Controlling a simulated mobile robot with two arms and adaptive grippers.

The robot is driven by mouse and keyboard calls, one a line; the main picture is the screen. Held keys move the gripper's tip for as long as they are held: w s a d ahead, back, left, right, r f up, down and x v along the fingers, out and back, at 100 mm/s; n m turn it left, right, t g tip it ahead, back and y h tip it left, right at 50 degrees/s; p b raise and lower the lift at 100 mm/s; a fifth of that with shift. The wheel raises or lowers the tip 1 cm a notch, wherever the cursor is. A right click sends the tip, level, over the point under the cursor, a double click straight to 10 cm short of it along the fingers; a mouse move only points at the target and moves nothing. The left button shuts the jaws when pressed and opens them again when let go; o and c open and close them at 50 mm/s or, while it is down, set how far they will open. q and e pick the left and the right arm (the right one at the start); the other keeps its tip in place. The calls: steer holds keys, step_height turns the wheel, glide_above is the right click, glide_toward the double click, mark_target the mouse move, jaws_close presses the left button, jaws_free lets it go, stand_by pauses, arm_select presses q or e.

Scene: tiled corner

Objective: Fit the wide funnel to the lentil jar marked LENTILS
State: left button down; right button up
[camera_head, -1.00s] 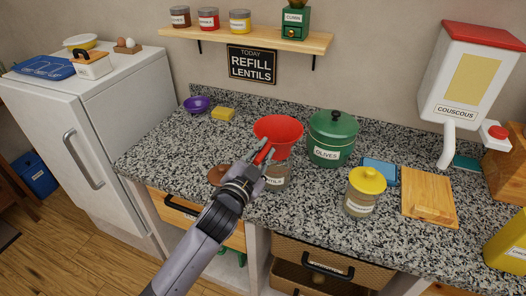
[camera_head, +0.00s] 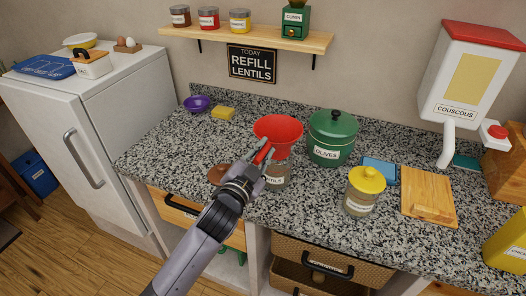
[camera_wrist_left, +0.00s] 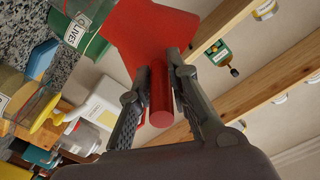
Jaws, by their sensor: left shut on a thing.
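The wide red funnel (camera_head: 279,131) is upright directly above the lentil jar (camera_head: 276,176), a glass jar whose label is partly covered by my gripper. I cannot tell whether the funnel's spout is inside the jar mouth or just over it. My left gripper (camera_head: 264,153) is shut on the funnel's red handle from the front left. In the left wrist view the funnel (camera_wrist_left: 150,30) shows at the top, its handle between the two fingers (camera_wrist_left: 156,85). My right gripper is not in view.
A green OLIVES pot (camera_head: 332,138) stands close to the right of the funnel. A yellow-lidded jar (camera_head: 365,190) and a wooden board (camera_head: 428,196) are further right. A brown disc (camera_head: 217,174) lies left of my gripper. The back-left counter holds a purple bowl (camera_head: 197,104) and yellow sponge (camera_head: 223,113).

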arm_select(q)
steer(key=shift+f+b, duration=0.55)
steer(key=shift+f, duration=0.3)
steer(key=shift+f+b, duration=1.1)
steer(key=shift+f, duration=0.45)
steer(key=c, duration=1.4)
jaws_free()
steer(key=shift+c, duration=0.2)
steer(key=shift+f, duration=0.1)
steer(key=shift+s, duration=0.1)
steer(key=v, duration=1.2)
